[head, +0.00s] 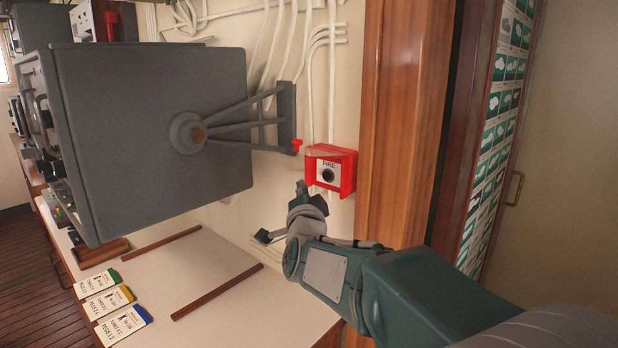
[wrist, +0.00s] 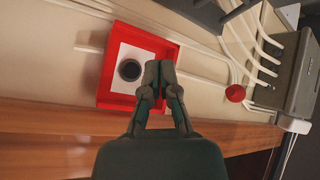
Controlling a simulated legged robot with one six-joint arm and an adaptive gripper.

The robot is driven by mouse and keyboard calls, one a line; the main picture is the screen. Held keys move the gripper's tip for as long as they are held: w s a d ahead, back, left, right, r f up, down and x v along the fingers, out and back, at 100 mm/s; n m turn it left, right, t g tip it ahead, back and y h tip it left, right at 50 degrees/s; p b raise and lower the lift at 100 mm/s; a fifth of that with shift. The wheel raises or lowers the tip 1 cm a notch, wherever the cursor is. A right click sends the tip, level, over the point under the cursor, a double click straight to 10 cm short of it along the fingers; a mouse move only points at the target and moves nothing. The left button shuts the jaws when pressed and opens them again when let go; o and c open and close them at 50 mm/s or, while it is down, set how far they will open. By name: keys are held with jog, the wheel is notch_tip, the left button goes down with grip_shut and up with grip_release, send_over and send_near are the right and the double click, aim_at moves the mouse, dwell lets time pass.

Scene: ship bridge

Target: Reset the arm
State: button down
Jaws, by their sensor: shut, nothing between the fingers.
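My gripper (head: 302,190) is in front of the wall, just below and left of the red fire box (head: 345,173) in the head view. The box has a white face marked FIRE and a round black button (head: 328,175). In the wrist view my gripper (wrist: 160,68) has its fingertips together with nothing between them. The red box (wrist: 117,101) is beyond the fingers there, and its black button (wrist: 130,69) shows left of them. I cannot tell whether the fingers touch the box. My arm reaches in from the lower right of the head view.
A large grey monitor housing (head: 150,130) on a wall bracket (head: 285,118) stands left of my gripper. White pipes run up the wall. A wooden post (head: 400,120) is right of the box. Several labelled cards (head: 102,304) lie on the pale counter (head: 215,270) below.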

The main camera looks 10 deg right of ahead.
jog(key=s+f+n+g+y, duration=0.1)
jog(key=s+f+n+g, duration=0.3)
jog(key=s, duration=0.7)
jog(key=s+d+f+n+g+y, duration=0.1)
jog(key=s+f+n+g, duration=0.3)
jog(key=s+f, duration=0.3)
jog(key=s+f+n+g+y, duration=0.1)
jog(key=s+f+n+g, duration=0.4)
jog(key=s, duration=1.1)
jog(key=shift+s+d+f+g, duration=0.25)
jog(key=shift+s+f+g, duration=0.1)
jog(key=shift+f+g, duration=0.4)
jog(key=shift+r, duration=0.15)
